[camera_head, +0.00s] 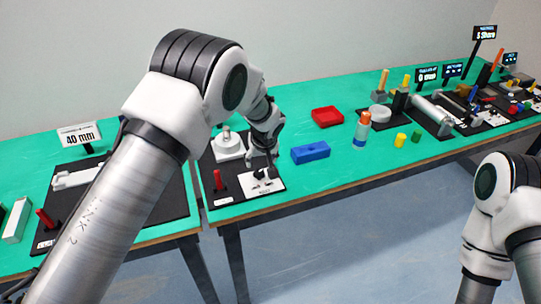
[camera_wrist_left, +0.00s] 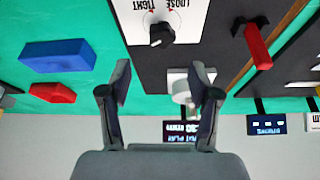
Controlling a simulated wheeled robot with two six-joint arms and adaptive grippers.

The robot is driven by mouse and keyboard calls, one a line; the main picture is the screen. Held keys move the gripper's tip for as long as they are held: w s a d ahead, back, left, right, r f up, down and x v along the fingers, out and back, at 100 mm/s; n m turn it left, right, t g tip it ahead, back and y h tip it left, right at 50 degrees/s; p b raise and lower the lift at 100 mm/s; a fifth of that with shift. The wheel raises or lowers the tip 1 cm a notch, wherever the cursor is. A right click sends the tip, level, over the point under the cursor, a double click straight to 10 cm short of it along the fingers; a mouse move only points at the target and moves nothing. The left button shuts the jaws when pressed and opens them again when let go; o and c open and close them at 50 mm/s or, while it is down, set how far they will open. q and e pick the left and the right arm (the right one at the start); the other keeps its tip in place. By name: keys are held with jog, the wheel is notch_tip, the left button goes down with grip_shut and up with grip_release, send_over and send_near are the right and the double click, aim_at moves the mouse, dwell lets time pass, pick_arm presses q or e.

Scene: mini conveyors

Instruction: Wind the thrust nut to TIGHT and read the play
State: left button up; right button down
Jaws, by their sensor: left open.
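A black knob (camera_wrist_left: 161,34) sits on a white plate (camera_wrist_left: 190,20) marked LOOSE and TIGHT in the left wrist view. I cannot tell exactly which mark its pointer faces. The plate also shows in the head view (camera_head: 270,187). My left gripper (camera_head: 262,168) is over the plate. In the left wrist view its two fingers (camera_wrist_left: 161,78) are apart with nothing between them, and the knob lies beyond their tips. A dark display (camera_wrist_left: 182,126) with a play reading in mm is partly covered by the gripper; its figures are unclear. My right gripper is outside the views.
A white block with a round part (camera_head: 229,148) stands behind the plate, and a red-handled peg (camera_head: 217,180) stands left. A blue block (camera_head: 310,152) and red tray (camera_head: 327,116) lie to the right. A station with a 40 mm sign (camera_head: 79,136) is at left.

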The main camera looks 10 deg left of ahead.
aim_at(259, 172)
pick_arm(q)
jog(key=p+x, duration=0.1)
jog(key=x, duration=0.6)
jog(key=shift+s+f, duration=0.1)
jog(key=shift+s, duration=0.25)
jog(key=c, duration=1.2)
